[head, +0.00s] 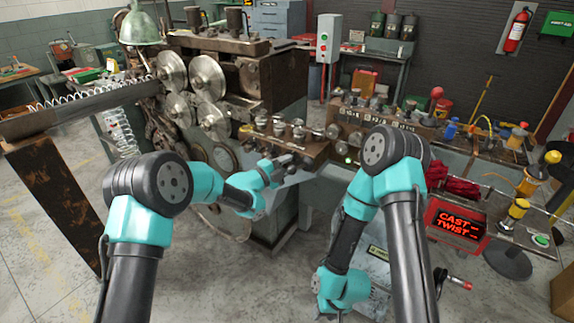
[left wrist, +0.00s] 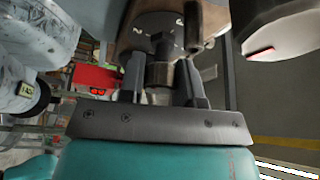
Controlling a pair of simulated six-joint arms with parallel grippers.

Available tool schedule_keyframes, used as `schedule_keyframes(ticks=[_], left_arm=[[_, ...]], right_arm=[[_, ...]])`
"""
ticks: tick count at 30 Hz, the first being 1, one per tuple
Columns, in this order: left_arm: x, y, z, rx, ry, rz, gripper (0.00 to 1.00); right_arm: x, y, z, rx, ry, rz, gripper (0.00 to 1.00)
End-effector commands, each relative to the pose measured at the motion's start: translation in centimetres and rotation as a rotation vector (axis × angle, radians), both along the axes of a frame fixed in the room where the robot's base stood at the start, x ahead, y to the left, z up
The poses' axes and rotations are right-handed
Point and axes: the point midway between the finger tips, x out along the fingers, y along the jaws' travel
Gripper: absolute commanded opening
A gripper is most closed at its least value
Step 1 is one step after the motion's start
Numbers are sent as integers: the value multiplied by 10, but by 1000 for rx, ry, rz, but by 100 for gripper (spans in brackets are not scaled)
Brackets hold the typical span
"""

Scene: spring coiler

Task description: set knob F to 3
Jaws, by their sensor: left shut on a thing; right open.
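A dark knob (left wrist: 159,72) stands between the fingers of my left gripper (left wrist: 160,80) in the left wrist view. The gripper is shut on it. A dial plate (left wrist: 158,32) with small pale numerals sits behind the knob; a 2 seems readable, the others are unclear. I cannot tell which number the knob points to, nor read a letter on it. In the head view my left gripper (head: 284,161) is at the front edge of the machine's knob panel (head: 312,148), and the gripped knob is hidden. My right gripper (head: 326,312) is low at the bottom edge, open, away from the panel.
Several metal knobs (head: 298,130) stand on the panel top. Large rollers (head: 207,76) and a spring in a trough (head: 70,107) are at left. A red display box (head: 455,222) reading CAST and TWIST is at right, below red gloves (head: 460,188).

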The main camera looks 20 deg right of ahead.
Motion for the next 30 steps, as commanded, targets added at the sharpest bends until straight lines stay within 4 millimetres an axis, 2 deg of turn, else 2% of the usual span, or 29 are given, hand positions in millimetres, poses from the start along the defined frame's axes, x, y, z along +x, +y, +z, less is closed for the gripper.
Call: schedule_keyframes(ticks=[21, 30], left_arm=[[0, 0, -1, 442, -499, -1, 8], [0, 0, -1, 564, -636, 0, 8]], right_arm=[[0, 0, 0, 0, 0, 0, 43], [0, 0, 0, 0, 0, 0, 43]])
